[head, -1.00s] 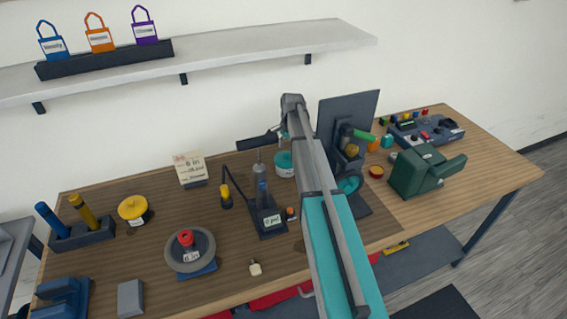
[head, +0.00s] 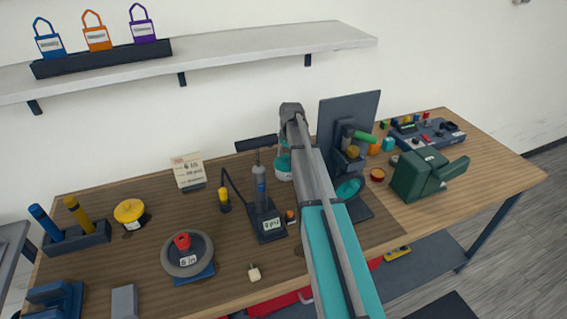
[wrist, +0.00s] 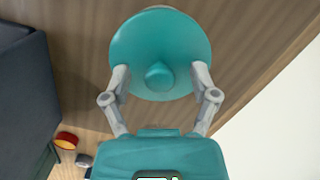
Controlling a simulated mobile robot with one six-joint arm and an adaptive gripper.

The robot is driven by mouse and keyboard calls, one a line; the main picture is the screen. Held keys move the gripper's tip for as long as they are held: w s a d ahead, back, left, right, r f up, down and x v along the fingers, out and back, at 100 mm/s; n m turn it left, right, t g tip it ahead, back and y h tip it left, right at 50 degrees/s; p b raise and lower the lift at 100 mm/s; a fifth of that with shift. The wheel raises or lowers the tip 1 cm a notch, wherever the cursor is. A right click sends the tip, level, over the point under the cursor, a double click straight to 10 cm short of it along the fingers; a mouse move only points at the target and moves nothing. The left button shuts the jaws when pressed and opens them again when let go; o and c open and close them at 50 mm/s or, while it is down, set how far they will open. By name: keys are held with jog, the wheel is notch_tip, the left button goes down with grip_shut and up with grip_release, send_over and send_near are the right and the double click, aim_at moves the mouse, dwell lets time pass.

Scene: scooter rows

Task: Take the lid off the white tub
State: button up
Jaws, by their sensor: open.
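The white tub (head: 284,176) stands toward the back of the wooden bench in the head view, partly hidden by my arm. Its round teal lid (wrist: 160,28) with a teal knob (wrist: 159,76) in the middle fills the upper centre of the wrist view. The lid is on the tub. My gripper (wrist: 160,72) is open, with one grey finger on each side of the knob. A gap shows between each fingertip and the knob. In the head view my gripper is mostly hidden by the arm and seems just above the tub.
A dark upright panel (head: 348,112) with a fixture stands right of the tub.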

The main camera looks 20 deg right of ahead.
aim_at(286, 156)
jog(key=c, duration=1.1)
jog(key=shift+o, duration=0.2)
jog(key=shift+r, duration=0.15)
notch_tip(286, 156, up, 10)
jog(key=p, duration=1)
